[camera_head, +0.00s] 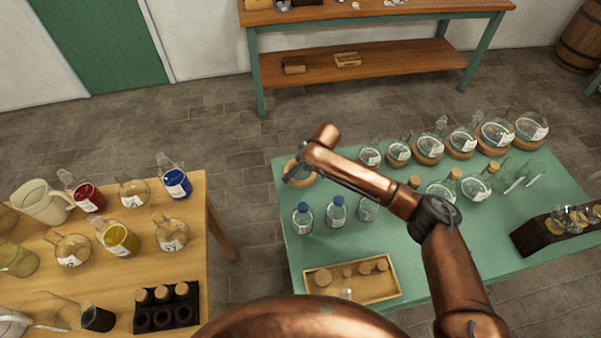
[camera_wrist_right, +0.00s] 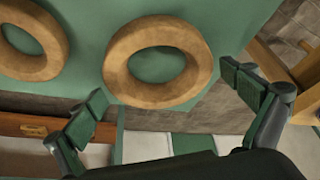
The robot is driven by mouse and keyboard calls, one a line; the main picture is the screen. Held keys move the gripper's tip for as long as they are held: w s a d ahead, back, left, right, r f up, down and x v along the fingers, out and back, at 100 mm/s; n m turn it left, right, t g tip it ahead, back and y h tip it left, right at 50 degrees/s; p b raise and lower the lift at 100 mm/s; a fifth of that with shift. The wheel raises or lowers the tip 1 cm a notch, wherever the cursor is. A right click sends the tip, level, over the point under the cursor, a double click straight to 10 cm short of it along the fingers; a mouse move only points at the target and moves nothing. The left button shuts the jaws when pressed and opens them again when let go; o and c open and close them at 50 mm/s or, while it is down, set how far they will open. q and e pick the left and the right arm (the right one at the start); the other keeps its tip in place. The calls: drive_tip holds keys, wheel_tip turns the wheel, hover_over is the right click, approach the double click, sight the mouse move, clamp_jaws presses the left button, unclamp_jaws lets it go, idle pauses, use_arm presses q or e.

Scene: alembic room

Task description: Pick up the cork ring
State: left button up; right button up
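A tan cork ring (camera_wrist_right: 120,60) lies flat on the green table near its edge, filling the middle of the right wrist view. In the head view this ring (camera_head: 305,180) is partly hidden behind my right gripper (camera_head: 296,166), at the table's far left corner. My right gripper (camera_wrist_right: 163,86) is open, with its two padded fingers apart on either side of the ring's near part. Nothing is between the pads. A second empty cork ring (camera_wrist_right: 52,62) lies to the left in the wrist view. My left gripper is not in view.
On the green table (camera_head: 400,262) are round flasks on cork rings (camera_head: 428,150), blue-capped bottles (camera_head: 337,211), a wooden tray of corks (camera_head: 352,281) and a dark rack (camera_head: 545,235). A wooden table (camera_head: 150,255) with glassware stands left, across a floor gap.

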drive_tip(key=c, duration=0.8)
